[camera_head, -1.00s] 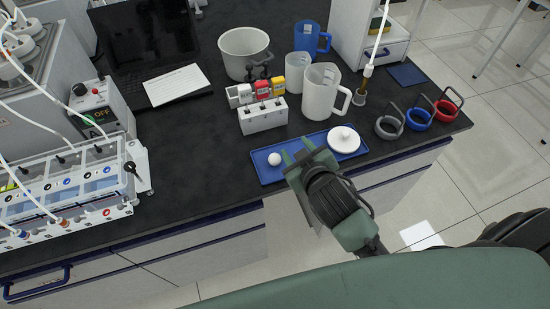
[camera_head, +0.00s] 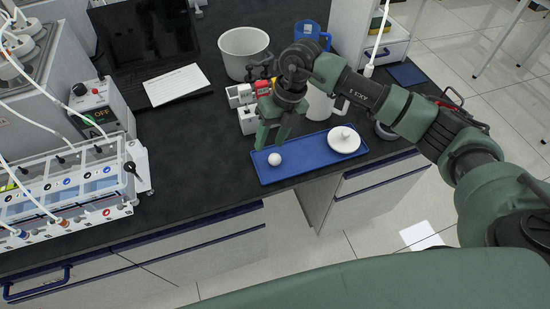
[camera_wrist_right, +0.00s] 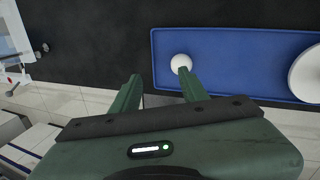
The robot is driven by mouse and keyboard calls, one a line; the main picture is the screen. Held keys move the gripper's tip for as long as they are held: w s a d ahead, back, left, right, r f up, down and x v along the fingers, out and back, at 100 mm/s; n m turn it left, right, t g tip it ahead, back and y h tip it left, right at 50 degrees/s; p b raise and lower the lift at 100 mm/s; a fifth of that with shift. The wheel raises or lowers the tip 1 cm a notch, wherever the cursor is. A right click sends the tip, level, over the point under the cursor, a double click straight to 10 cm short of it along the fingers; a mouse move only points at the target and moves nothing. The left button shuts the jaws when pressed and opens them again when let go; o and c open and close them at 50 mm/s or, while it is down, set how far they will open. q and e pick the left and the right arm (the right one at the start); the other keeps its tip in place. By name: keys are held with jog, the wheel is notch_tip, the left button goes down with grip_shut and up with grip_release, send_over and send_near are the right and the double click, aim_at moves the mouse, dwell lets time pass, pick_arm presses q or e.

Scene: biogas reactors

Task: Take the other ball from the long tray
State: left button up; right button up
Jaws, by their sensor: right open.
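The long tray (camera_head: 302,159) is blue and lies near the front edge of the dark bench. A small white ball (camera_head: 274,159) rests on its left end. A white lid with a knob (camera_head: 344,140) lies on the tray's right end. My right gripper (camera_head: 272,140) is open and empty, pointing down above the tray's left end, just behind the ball in the head view. In the right wrist view, the ball (camera_wrist_right: 181,63) shows at the tip of the right-hand finger of my right gripper (camera_wrist_right: 158,84); I cannot tell if they touch. My left gripper is not in view.
A reactor unit (camera_head: 75,185) is on the left. The bench between is clear.

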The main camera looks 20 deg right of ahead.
aim_at(275, 155)
jog(key=shift+w+d+h, duration=0.15)
jog(key=shift+d+h, duration=0.35)
jog(key=shift+d, duration=0.65)
jog(key=shift+d+f, duration=0.2)
jog(key=shift+f, duration=0.1)
jog(key=p+x, duration=0.3)
jog(key=x, duration=0.3)
jog(key=shift+f, duration=0.15)
jog(key=shift+a+f, duration=0.1)
jog(key=shift+f, duration=0.25)
grip_shut()
